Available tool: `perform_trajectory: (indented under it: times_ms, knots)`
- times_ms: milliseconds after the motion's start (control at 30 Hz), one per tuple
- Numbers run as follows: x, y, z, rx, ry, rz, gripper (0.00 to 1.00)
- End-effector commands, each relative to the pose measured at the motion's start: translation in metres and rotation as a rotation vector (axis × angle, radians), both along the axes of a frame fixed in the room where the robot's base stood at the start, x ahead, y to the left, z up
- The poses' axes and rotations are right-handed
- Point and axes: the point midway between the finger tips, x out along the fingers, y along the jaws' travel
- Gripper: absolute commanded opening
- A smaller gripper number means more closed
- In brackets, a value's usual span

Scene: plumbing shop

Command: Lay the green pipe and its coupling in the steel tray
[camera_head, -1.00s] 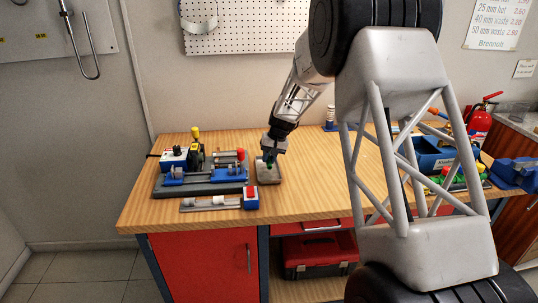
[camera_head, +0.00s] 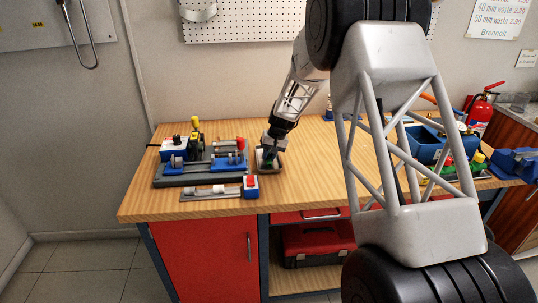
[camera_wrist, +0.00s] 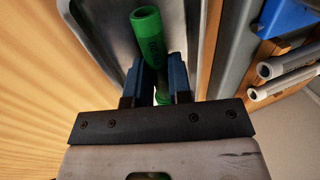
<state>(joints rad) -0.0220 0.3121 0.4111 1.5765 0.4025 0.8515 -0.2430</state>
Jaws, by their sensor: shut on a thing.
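The green pipe (camera_wrist: 154,50) is between my gripper's (camera_wrist: 161,72) two blue fingers in the wrist view. Its far end is wider, like a sleeve with dark lettering; I cannot tell for sure whether this is the coupling. The steel tray (camera_wrist: 97,12) is a grey, rounded-edge tray behind and below the pipe. In the head view, my gripper (camera_head: 267,157) is low over the small tray (camera_head: 281,171), with a little green showing at the jaws. I cannot tell whether the pipe touches the tray floor.
Left of the tray stands a grey and blue fixture (camera_head: 172,181) with rollers and a red cap. A rail with white pipe pieces (camera_head: 212,193) lies in front of it. A blue bin (camera_head: 428,143) is at the right.

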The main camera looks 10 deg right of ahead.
Motion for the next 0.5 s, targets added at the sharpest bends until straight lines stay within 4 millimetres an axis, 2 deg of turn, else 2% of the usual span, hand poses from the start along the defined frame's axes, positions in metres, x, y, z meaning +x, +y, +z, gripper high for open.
perform_trajectory:
  times_ms: [167,200,300,400,500]
  knots:
    - [0.0,0.0,0.0001,0.0,0.0,0.0,0.0]
    - [0.0,0.0,0.0001,0.0,0.0,0.0,0.21]
    - [0.0,0.0,0.0001,0.0,0.0,0.0,0.36]
    - [0.0,0.0001,0.0001,0.0,0.0,0.0,0.49]
    - [0.0,0.0001,0.0001,0.0,0.0,0.0,0.49]
